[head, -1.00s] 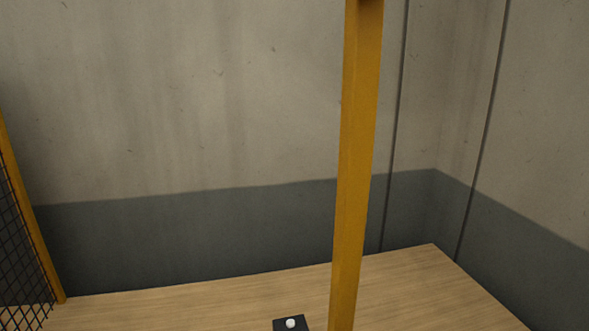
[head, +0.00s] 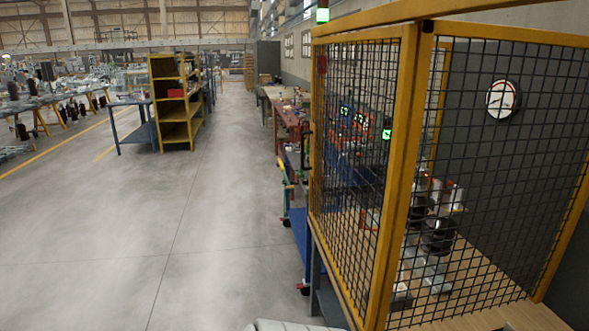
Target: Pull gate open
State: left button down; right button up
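A cage with yellow frames and black wire mesh fills the right side of the head view. One mesh panel (head: 352,140) faces left, towards the aisle. Another mesh panel (head: 500,150) faces me, and a thick yellow post (head: 403,170) stands between them. I cannot tell which panel is the gate, and no handle is clear. Neither of my grippers is in view. A pale rounded edge shows at the bottom middle, too cut off to identify.
Inside the cage are a wooden tabletop (head: 478,283), dark and orange equipment, and a round gauge (head: 502,99). Blue carts (head: 303,228) and workbenches stand beyond the cage's left side. A yellow shelf (head: 178,105) stands farther back. The grey floor (head: 130,230) at left is open.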

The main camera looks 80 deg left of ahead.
aim_at(407, 32)
jog(key=u, duration=2.5)
jog(key=i+j+z, duration=0.45)
jog(key=i+j, duration=0.45)
jog(key=j, duration=0.1)
